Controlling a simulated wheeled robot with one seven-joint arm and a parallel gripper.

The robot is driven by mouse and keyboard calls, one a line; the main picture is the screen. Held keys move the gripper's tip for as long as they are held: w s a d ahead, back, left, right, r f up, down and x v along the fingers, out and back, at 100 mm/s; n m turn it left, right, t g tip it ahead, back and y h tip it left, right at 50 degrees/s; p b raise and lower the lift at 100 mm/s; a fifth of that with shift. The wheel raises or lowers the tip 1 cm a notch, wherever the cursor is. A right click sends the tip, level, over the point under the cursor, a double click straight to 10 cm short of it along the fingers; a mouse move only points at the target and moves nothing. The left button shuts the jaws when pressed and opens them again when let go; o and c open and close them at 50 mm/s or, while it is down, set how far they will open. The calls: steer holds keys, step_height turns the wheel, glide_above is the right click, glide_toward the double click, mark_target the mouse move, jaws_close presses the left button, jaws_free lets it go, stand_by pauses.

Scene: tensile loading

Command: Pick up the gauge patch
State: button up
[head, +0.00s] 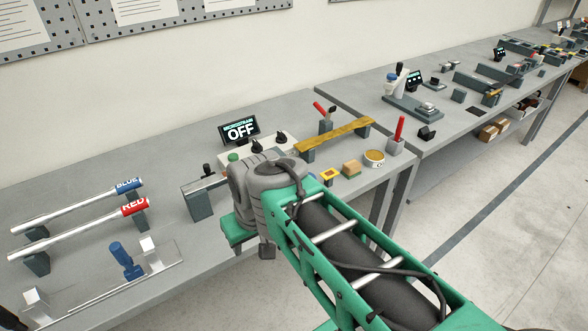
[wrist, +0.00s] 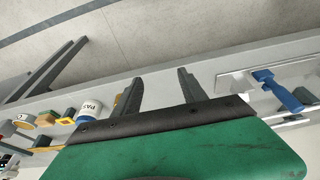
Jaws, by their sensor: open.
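The gauge patch appears to be the small yellow square with a dark centre (head: 330,176) on the near bench, just right of my wrist in the head view. In the wrist view it is a small yellow piece (wrist: 68,118) at the left, beside the white jar, partly crowded by its neighbours. My gripper (wrist: 157,88) is open, with nothing between its two dark fingers. It is off to one side of the patch, over the bench's front edge; in the head view the fingers are mostly hidden behind my wrist.
A white jar lettered "PAS" (wrist: 88,108) stands between the patch and my fingers. A wooden block (head: 351,168) and a round tin (head: 374,158) are right of the patch. A long yellow bar (head: 335,135) lies behind. A blue-handled tool (wrist: 280,92) is on the other side.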

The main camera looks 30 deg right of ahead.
mark_target(330, 173)
steer(key=o, duration=0.3)
steer(key=w+d+r, duration=0.2)
steer(key=w+d, duration=0.6)
steer(key=d, duration=0.2)
steer(key=shift+w+d+r, duration=0.2)
steer(key=shift+w+d, duration=0.15)
steer(key=shift+o, duration=0.7)
steer(key=w+d, duration=0.3)
steer(key=d, duration=0.5)
steer(key=shift+d, duration=0.25)
steer(key=shift+o, duration=0.3)
steer(key=d+f+t, duration=0.1)
steer(key=d+f, duration=0.1)
steer(key=d, duration=1.3)
steer(key=shift+s, duration=0.3)
steer(key=x, duration=0.2)
steer(key=p+x, duration=0.1)
steer(key=x, duration=0.4)
steer(key=shift+w+f, duration=0.1)
steer(key=shift+w, duration=0.3)
